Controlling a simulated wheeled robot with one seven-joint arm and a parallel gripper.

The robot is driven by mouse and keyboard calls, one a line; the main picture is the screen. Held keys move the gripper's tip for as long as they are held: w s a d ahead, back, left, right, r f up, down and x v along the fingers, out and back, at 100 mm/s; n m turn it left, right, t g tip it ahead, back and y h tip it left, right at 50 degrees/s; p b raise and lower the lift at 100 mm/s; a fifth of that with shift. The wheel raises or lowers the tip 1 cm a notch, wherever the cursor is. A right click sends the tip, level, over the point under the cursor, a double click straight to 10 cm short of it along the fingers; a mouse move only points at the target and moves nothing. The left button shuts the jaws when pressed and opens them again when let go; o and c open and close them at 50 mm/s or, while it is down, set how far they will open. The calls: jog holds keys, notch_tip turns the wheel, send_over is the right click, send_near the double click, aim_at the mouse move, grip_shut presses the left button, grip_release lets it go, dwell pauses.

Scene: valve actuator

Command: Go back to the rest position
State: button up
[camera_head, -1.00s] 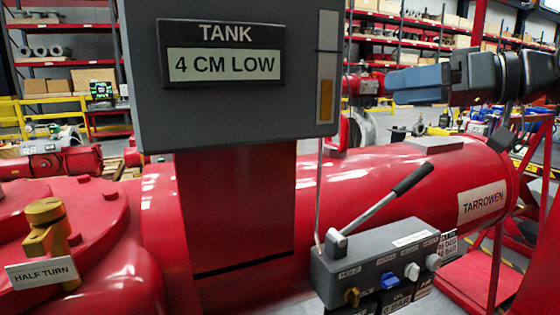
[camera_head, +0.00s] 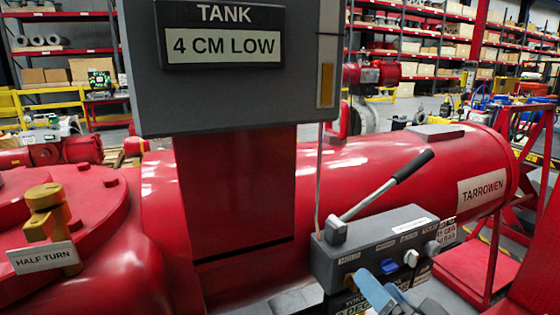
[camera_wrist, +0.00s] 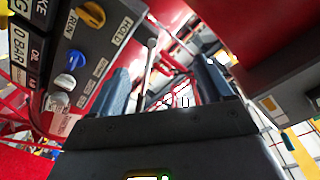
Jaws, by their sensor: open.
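My gripper (camera_head: 384,289) is low at the bottom edge of the head view, in front of the grey control box (camera_head: 325,262). Its blue fingers are apart, with nothing held between them. The wrist view also shows the open gripper (camera_wrist: 165,85), with the box (camera_wrist: 85,45) to its left. The box has a blue knob (camera_head: 389,266), a white knob (camera_head: 411,258) and a yellow knob (camera_wrist: 91,14). A hand lever (camera_head: 385,195) with a black grip rises from the box, slanting up to the right. Whether my gripper touches the box, I cannot tell.
A red tank (camera_head: 400,165) labelled TARROWEN lies behind the box. A grey panel (camera_head: 155,105) reading "TANK 4 CM LOW" stands at upper left on a red column. A brass fitting (camera_head: 48,215) tagged HALF TURN is at left.

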jog(key=s+d+f+h, duration=0.1)
jog(key=s+f+h, duration=0.15)
jog(key=s, duration=0.35)
jog(key=s+f+m+g+h, duration=0.1)
jog(key=s+f, duration=0.3)
jog(key=s, duration=0.3)
jog(key=s+d+f+h, duration=0.1)
jog(key=s+f+h, duration=0.15)
jog(key=s, duration=0.35)
jog(key=s+d+r+n, duration=0.1)
jog(key=s+n, duration=0.1)
jog(key=s, duration=0.7)
jog(key=s+d+r+n+g, duration=0.1)
jog(key=s+r+n, duration=0.1)
jog(key=s, duration=0.8)
jog(key=shift+s+d+r+n, duration=0.3)
jog(key=shift+d+n, duration=0.1)
jog(key=shift+n, duration=0.1)
